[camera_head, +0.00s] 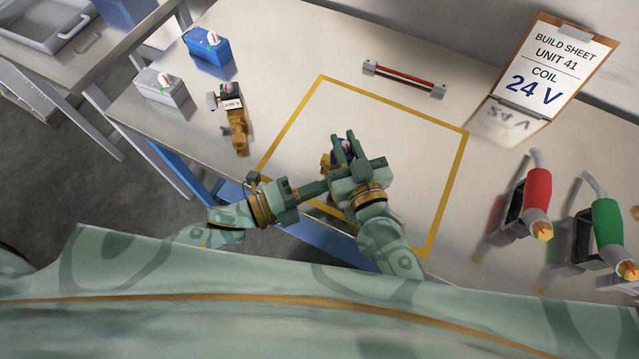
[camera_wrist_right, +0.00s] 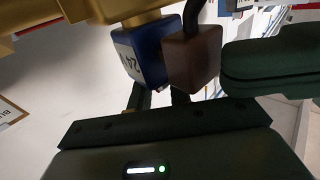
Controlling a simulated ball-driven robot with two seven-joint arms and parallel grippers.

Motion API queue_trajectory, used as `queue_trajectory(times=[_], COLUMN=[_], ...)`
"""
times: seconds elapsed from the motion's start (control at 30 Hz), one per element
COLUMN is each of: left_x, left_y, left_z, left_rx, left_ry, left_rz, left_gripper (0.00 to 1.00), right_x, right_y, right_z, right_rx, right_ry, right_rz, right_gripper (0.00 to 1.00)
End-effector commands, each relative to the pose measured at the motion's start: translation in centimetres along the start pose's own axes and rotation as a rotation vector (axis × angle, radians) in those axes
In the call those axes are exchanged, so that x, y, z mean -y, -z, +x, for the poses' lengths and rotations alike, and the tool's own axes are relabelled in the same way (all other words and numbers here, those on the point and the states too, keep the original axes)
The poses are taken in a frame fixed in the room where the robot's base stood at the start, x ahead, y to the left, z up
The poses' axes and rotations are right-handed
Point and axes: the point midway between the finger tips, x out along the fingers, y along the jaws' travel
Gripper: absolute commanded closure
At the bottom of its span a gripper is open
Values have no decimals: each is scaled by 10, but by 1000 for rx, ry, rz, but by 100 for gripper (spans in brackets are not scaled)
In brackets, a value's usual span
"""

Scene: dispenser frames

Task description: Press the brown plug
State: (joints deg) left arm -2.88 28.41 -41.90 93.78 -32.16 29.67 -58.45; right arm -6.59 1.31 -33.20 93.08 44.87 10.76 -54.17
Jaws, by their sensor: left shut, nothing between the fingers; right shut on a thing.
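The brown plug (camera_wrist_right: 195,60) shows in the right wrist view, with a dark cable at its top. It sits beside a blue coil (camera_wrist_right: 140,55) with a partly readable white label, under a brass valve (camera_wrist_right: 145,18). I cannot tell whether the plug is fully seated. My right gripper (camera_head: 346,150) is shut on the valve over the marked square; its fingers hide most of it in the head view. My left gripper (camera_head: 318,188) is shut and empty, close beside the right gripper's lower left. A dark green block beside the plug is unclear.
Another brass valve (camera_head: 238,135) stands left of the yellow-outlined square (camera_head: 290,125). Blue (camera_head: 207,50) and grey (camera_head: 162,88) boxes are at upper left.

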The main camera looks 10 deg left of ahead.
Motion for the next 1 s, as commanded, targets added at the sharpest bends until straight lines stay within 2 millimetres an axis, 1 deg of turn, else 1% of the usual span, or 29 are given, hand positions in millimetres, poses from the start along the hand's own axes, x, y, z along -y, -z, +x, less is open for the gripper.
queue_trajectory(times=[0.27, 0.47, 0.87, 1.0], left_x=[0, 0, 0, 0], left_y=[-1, -15, -17, -13], left_z=[1, 14, 14, 11], left_rx=[0, 1, 5, 5], left_ry=[0, 1, 0, -1], left_rz=[0, 1, 4, 3], left_gripper=[100, 100, 100, 100], right_x=[0, 0, 3, 4], right_y=[-1, -1, -1, -1], right_z=[0, 0, -1, -1], right_rx=[1, 1, 3, 4], right_ry=[0, 1, 6, 7], right_rz=[0, 0, 2, 2], right_gripper=[100, 100, 100, 100])
